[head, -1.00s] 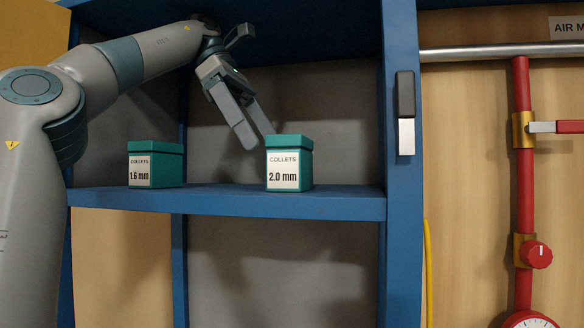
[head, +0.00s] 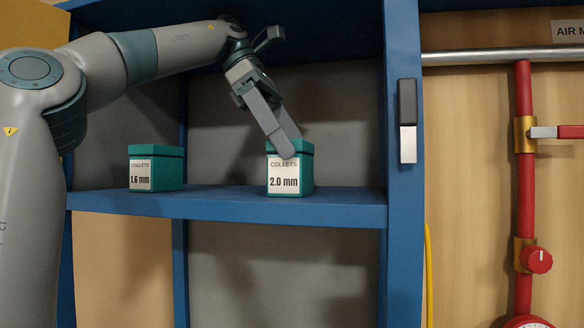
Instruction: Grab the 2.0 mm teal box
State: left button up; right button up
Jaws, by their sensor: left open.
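The teal box labelled COLLETS 2.0 mm (head: 291,180) stands upright on the blue shelf, right of the middle. A similar teal box labelled 1.6 mm (head: 155,168) stands on the same shelf to the left. My left gripper (head: 288,148) reaches down from the upper left, and its fingers overlap the top of the 2.0 mm box in the picture. The gripper is open. One finger largely hides the other, and I cannot tell whether they touch the box. My right gripper is not in view.
The blue shelf board (head: 230,206) ends at a blue upright (head: 405,220) on the right, which carries a black and silver handle (head: 407,120). Red pipework (head: 525,190) runs down the wooden wall farther right. The shelf between the boxes is clear.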

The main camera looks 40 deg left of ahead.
aim_at(309, 172)
pick_arm(q)
jog(key=shift+x, duration=2.05)
jog(key=c, duration=1.3)
